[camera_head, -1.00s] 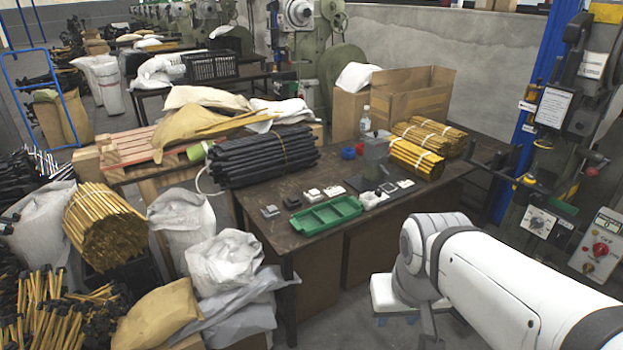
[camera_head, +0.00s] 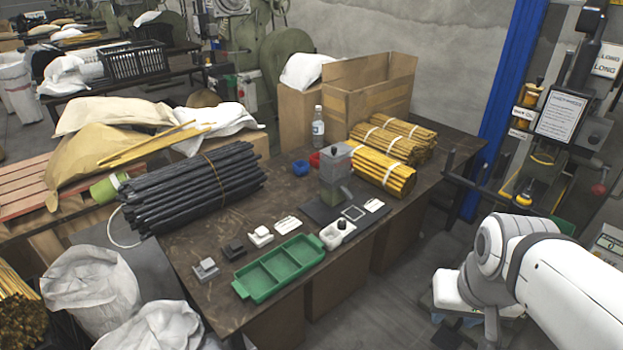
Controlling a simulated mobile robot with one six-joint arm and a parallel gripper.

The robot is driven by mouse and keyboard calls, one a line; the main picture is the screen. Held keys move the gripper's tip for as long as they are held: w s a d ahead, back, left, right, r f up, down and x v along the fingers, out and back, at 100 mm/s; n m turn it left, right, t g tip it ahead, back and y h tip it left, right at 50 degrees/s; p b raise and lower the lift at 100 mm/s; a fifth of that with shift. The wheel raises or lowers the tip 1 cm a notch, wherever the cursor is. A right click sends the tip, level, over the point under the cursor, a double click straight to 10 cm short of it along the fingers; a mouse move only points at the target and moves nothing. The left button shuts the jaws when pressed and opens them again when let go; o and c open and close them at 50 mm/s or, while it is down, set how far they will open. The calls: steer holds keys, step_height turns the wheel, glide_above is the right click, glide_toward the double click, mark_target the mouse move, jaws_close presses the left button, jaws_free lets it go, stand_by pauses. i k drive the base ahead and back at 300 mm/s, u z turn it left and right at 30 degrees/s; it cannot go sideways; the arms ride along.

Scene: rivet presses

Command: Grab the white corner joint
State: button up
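Small parts lie on the dark workbench (camera_head: 195,235). A small white block-like part (camera_head: 260,238) sits behind the green tray; it may be the white corner joint, but its shape is too small to be sure. Right of it is a flat white part (camera_head: 288,225). To its left are a dark part (camera_head: 235,250) and a grey part (camera_head: 206,269). Another white part (camera_head: 338,234) stands at the tray's right end. My white arm is at the lower right, away from the parts; my gripper is not in view.
The green divided tray (camera_head: 279,268) lies near the bench's front edge. A grey fixture (camera_head: 335,175) stands behind it. Black rod bundles (camera_head: 195,187) and yellow rod bundles (camera_head: 383,170) flank the parts. A clear bottle (camera_head: 318,127) stands at the back. Grey floor shows in front of the bench.

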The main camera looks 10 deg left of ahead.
mark_target(262, 236)
steer(key=u, duration=0.05)
steer(key=i, duration=0.95)
steer(key=u, duration=0.75)
steer(key=i, duration=0.5)
steer(key=u, duration=0.45)
